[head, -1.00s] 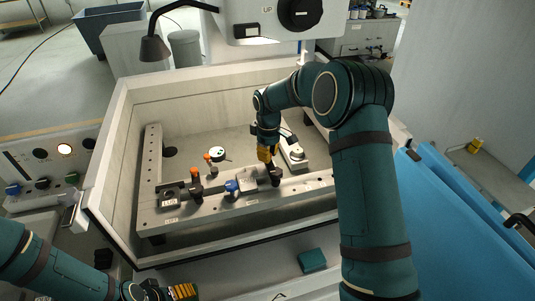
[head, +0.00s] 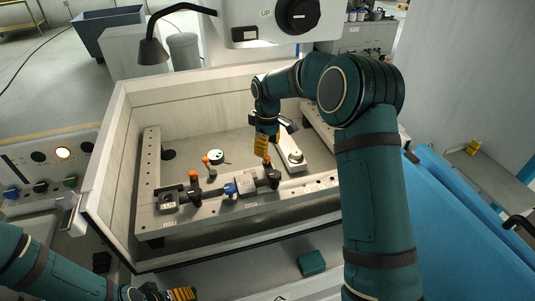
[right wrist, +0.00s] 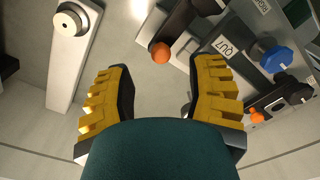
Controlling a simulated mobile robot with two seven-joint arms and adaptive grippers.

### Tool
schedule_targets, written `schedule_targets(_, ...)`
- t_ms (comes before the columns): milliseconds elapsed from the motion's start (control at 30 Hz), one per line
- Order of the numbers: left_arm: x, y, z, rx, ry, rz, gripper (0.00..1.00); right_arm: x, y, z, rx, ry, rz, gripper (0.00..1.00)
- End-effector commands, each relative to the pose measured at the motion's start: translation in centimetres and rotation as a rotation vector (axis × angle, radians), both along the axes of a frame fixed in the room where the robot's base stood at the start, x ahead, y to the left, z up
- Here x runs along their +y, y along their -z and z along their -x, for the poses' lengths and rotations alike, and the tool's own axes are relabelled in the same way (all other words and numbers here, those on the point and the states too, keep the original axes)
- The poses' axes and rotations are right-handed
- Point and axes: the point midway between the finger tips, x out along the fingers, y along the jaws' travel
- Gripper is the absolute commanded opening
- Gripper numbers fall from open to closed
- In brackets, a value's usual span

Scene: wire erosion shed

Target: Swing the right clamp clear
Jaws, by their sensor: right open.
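The right clamp (head: 271,176) is a dark post with an orange tip, standing on the right part of the pale rail in the open tank. In the right wrist view its orange tip (right wrist: 160,53) lies just beyond and between my fingertips, with a dark arm running up from it. My right gripper (head: 262,147), with yellow ribbed fingers, hangs just above this tip. Its fingers (right wrist: 158,78) are spread wide with nothing between them. My left gripper (head: 172,294) is at the bottom edge, partly cut off, away from the tank.
The rail (head: 215,215) also carries a left clamp (head: 194,186) with an orange tip and a blue knob (head: 230,190). A pale bar with a round fitting (head: 295,157) lies right of the gripper. The machine head (head: 275,20) overhangs the tank's back wall. The tank floor behind the rail is mostly clear.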

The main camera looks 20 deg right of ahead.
Motion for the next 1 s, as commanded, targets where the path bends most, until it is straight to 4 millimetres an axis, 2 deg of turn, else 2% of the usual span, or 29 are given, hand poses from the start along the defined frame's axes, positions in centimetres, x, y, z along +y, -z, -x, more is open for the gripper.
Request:
schedule_targets(100,0.0,0.0,0.0,0.000,0.000,0.000,0.71,0.0,-1.7,0.0,-0.001,0.001,0.000,0.54)
schedule_targets(300,0.0,0.0,0.0,0.000,0.000,0.000,0.71,0.0,-2.7,0.0,0.002,0.000,0.000,0.54)
schedule_targets(833,0.0,0.1,0.1,0.001,0.000,0.000,0.71,-0.1,-2.6,0.1,0.004,0.001,0.000,0.54)
schedule_targets(933,0.0,0.2,0.8,0.004,0.000,0.000,0.71,-0.1,-2.4,0.7,0.007,0.001,0.000,0.54)
schedule_targets(1000,0.0,0.2,1.9,0.006,0.000,0.000,0.71,-0.1,-2.3,1.8,0.009,0.001,0.000,0.54)
